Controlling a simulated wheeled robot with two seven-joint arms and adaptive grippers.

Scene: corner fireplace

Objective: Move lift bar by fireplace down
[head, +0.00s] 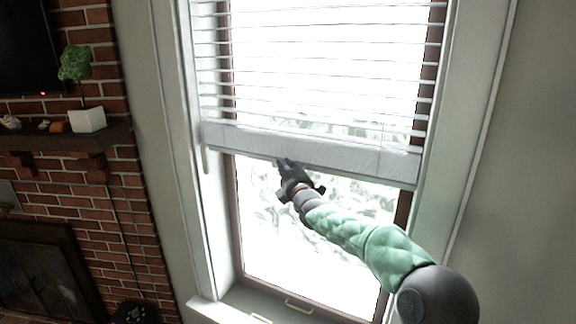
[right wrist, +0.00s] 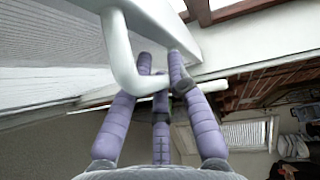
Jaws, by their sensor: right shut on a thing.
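The window blind's thick white bottom rail (head: 315,150) hangs partway down the window, with the slats above it. The white lift bar (right wrist: 120,50) shows in the right wrist view as a bent bar at the rail's underside. My right gripper (head: 284,163) is at the rail's lower edge in the head view. In the right wrist view its purple-grey fingers (right wrist: 161,68) are shut on the lift bar, which passes between them. In the head view the hand hides the grasped part of the bar. My left gripper is in neither view.
The brick fireplace (head: 40,270) and its mantel shelf (head: 70,140) with small items stand to the left. Below the rail the window is open to view down to the sill (head: 260,305), with gold handles on the lower frame (head: 298,306).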

